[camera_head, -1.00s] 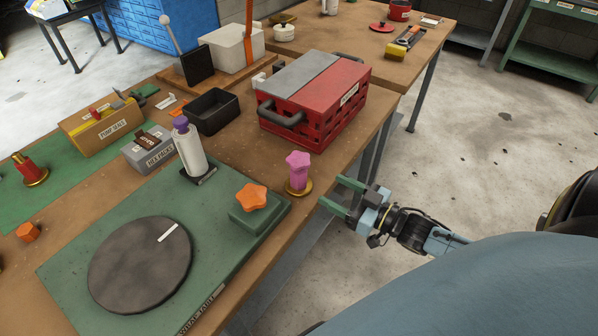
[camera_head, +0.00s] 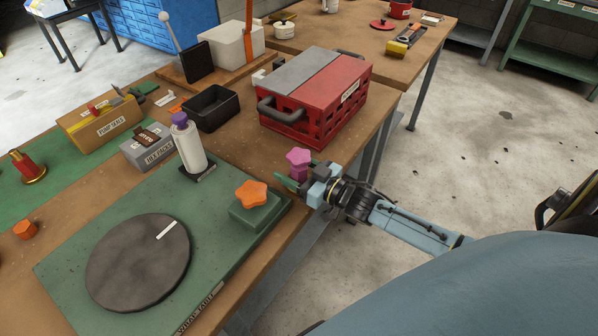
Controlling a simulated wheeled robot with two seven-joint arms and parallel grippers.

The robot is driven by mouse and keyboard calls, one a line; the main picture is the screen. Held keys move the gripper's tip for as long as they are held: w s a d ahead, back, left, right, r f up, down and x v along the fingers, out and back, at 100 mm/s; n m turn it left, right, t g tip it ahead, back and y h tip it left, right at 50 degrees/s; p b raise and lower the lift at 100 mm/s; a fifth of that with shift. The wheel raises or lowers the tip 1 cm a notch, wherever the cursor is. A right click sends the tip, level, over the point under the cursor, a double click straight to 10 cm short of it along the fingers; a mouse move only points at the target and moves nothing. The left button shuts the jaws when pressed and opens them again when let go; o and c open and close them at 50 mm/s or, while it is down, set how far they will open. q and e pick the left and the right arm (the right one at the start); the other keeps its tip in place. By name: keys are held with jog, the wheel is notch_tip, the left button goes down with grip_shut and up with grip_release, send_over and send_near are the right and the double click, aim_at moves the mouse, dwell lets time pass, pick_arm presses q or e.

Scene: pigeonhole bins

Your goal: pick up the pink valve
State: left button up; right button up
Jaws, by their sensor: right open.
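The pink valve (camera_head: 298,157) has a star-shaped top and stands upright near the table's right edge, left of and below the red crate. My right gripper (camera_head: 291,179) has its green fingers at the valve's body, low down. The gripper is open, and its body hides the valve's base and part of its lower side. I cannot tell whether the fingers touch the valve. My left gripper is not in view.
A red crate (camera_head: 338,112) with a grey handle stands just behind the valve. An orange star knob (camera_head: 251,193) on a green block is close to the left. A wrapped roll (camera_head: 189,150) and black tray (camera_head: 211,109) stand farther left.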

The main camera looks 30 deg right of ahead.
aim_at(293, 152)
jog(key=shift+w, duration=0.1)
jog(key=c, duration=1.3)
notch_tip(293, 152, up, 10)
jog(key=shift+r+p, duration=0.1)
jog(key=shift+p, duration=1.1)
jog(key=shift+c, duration=0.2)
